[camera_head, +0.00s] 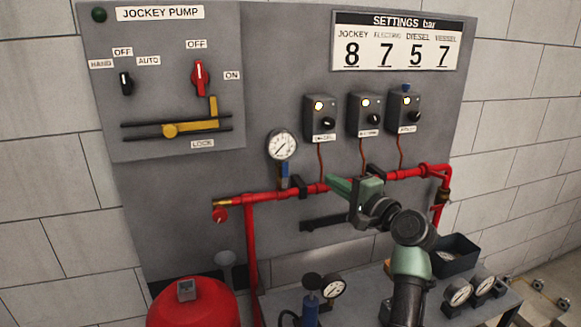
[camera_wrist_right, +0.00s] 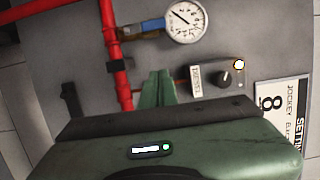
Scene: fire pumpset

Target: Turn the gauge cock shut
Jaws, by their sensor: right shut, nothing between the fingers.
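The pressure gauge (camera_head: 282,145) stands above the red pipe (camera_head: 268,195) on the grey panel. The gauge cock (camera_head: 284,171) sits between them, with a blue lever lying along the stem. In the right wrist view, turned sideways, the blue lever (camera_wrist_right: 153,25) points from the pipe toward the gauge dial (camera_wrist_right: 184,22). My right gripper (camera_head: 334,182) is shut and empty, close to the pipe and right of the cock, apart from the lever. Its green fingers (camera_wrist_right: 160,85) also show in the wrist view. My left gripper is not in view.
Three pressure switch boxes (camera_head: 319,118) hang above the pipe, with thin copper lines running down. Black pipe clamps (camera_head: 299,186) stick out from the panel.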

